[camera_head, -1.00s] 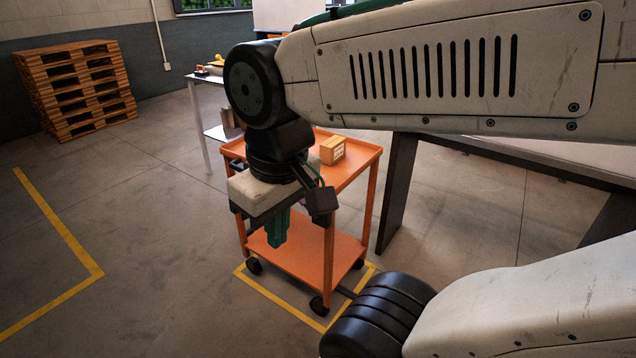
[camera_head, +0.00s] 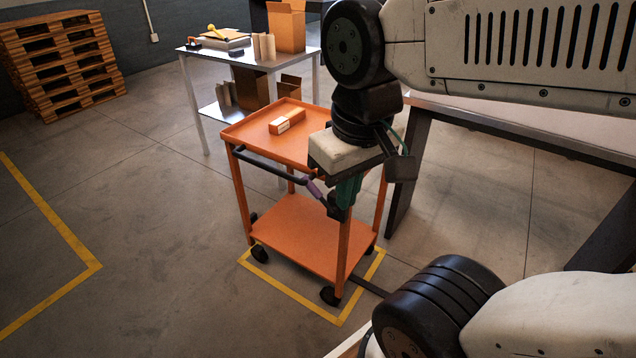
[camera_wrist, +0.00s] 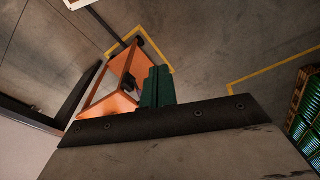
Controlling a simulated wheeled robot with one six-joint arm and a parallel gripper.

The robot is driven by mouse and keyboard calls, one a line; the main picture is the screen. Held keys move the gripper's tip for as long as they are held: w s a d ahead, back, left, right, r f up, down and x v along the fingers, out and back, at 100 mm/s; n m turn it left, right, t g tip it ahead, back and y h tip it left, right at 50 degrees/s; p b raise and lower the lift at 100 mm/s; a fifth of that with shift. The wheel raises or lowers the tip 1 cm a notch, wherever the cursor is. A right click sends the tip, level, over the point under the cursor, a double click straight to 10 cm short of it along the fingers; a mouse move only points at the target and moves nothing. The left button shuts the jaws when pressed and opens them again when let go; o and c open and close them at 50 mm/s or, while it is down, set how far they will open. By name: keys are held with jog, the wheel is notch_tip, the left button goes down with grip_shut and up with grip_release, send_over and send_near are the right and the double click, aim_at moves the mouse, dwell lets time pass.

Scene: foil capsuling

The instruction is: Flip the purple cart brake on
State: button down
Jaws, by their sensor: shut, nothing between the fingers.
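The orange cart (camera_head: 300,250) stands on the floor, with a black handle bar (camera_head: 270,165) along its near side. The purple brake lever (camera_head: 315,190) slopes down to the right from the handle's end toward a black block (camera_head: 337,210) by the near right post. My gripper (camera_head: 347,192) points down just right of the purple lever, its green fingers shut and empty. I cannot tell whether they touch the lever or block.
A small box (camera_head: 287,122) lies on the cart's top tray. A yellow floor outline (camera_head: 290,296) surrounds the cart's wheels. A metal table (camera_head: 190,52) with boxes stands behind, and a grey-topped bench (camera_head: 480,115) is at the right. The floor to the left is open.

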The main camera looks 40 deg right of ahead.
aim_at(313, 186)
jog(key=w+d+f+m+t+h, duration=0.2)
jog(key=w+d+f+m, duration=0.25)
jog(key=w+d, duration=0.5)
jog(key=w+d+f+m+t+h, duration=0.25)
jog(key=w+d+m, duration=0.25)
jog(key=w+d, duration=0.4)
jog(key=w+d+f+m+t+y, duration=0.1)
jog(key=w+f+m+y, duration=0.4)
jog(key=f, duration=0.7)
jog(key=shift+w+t, duration=0.55)
jog(key=x, duration=1.4)
